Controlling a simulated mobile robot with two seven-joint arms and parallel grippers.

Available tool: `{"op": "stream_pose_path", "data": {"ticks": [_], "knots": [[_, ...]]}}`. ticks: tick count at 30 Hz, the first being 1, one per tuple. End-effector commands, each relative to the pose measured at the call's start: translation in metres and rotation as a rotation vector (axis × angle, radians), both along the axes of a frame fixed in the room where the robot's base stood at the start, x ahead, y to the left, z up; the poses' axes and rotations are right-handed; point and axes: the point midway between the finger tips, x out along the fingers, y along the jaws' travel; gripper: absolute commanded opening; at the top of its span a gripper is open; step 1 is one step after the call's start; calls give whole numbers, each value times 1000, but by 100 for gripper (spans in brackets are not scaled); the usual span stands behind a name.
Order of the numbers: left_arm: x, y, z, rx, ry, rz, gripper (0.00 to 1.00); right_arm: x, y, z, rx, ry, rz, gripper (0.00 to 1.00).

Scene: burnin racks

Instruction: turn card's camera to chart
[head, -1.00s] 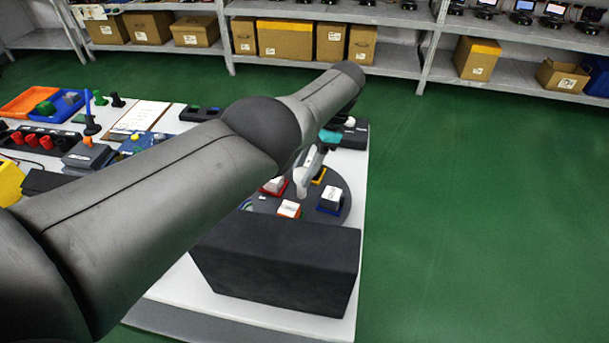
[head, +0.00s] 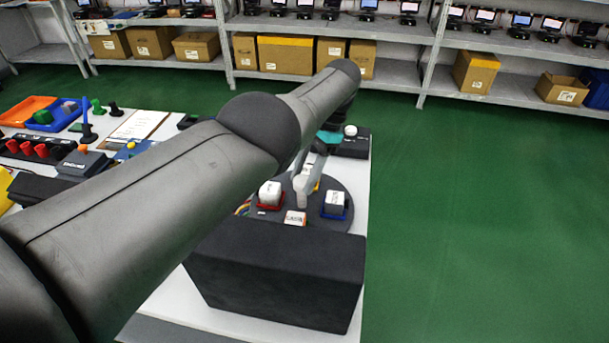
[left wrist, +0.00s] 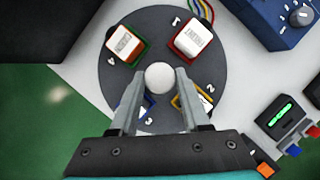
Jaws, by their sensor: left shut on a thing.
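In the left wrist view a round dark turntable (left wrist: 160,80) carries white blocks in coloured trays and has numbers printed on it. A white ball-shaped knob (left wrist: 159,77) stands at its centre, and my left gripper (left wrist: 157,82) is shut on it. A white block (left wrist: 196,36) sits in a red tray. An orange-and-white block (left wrist: 124,43) sits in a green-edged tray. A blue tray (left wrist: 147,105) and a yellow tray (left wrist: 186,102) are partly hidden by my fingers. In the head view the left gripper (head: 301,190) stands over the turntable (head: 333,186). No card or chart can be made out for certain.
A large black box (head: 275,275) stands in front of the turntable. A dark device with a white button (head: 350,138) is behind it. A clipboard (head: 138,125), bins (head: 27,108) and red parts are at left. Shelves with cartons line the back; green floor is free at right.

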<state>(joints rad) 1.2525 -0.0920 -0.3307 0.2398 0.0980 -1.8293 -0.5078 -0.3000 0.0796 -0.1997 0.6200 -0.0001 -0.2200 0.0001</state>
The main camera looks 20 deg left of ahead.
Motion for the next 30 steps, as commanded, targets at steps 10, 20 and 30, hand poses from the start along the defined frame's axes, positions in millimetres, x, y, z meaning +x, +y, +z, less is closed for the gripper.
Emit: {"op": "stream_pose_path", "data": {"ticks": [10, 20, 30], "knots": [[0, 1, 1, 2, 0, 5, 64, 0, 0, 0, 0, 0, 0, 50], [0, 0, 0, 0, 0, 1, 77, 0, 0, 0, 0, 0, 0, 50], [0, 0, 24, 0, -1, 1, 77, 0, 0, 23, 0, 0, 0, 50]]}}
